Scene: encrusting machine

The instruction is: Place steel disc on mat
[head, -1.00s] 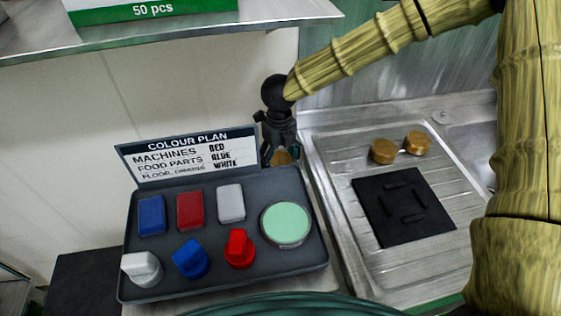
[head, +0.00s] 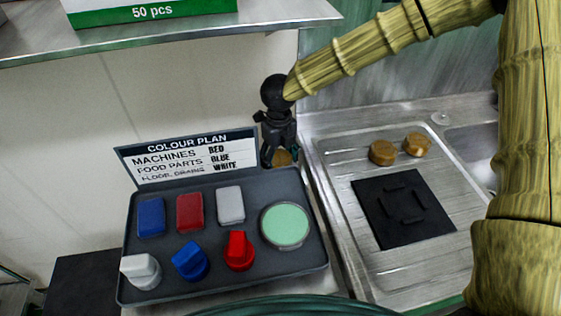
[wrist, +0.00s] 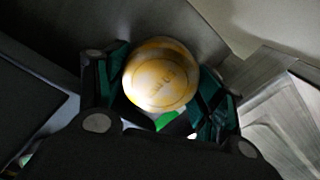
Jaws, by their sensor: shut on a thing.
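My gripper (head: 280,158) hangs in the gap between the grey tray and the draining board. In the wrist view, my gripper (wrist: 160,95) is shut on a round brass-coloured disc (wrist: 160,74) with faint markings on its face. Part of this disc (head: 282,158) also shows below the fingers in the head view. I see no plainly steel-coloured disc. The black square mat (head: 386,228) lies on the draining board, to the right of and nearer than my gripper. It has several raised dark bars and nothing else on it.
Two brass-coloured discs (head: 383,152) (head: 417,144) stand on the draining board (head: 340,165) behind the mat. The grey tray (head: 222,281) holds coloured blocks, knobbed pieces and a round pale green pad (head: 286,224). A colour plan sign (head: 187,158) stands behind it. A metal shelf (head: 270,22) is above.

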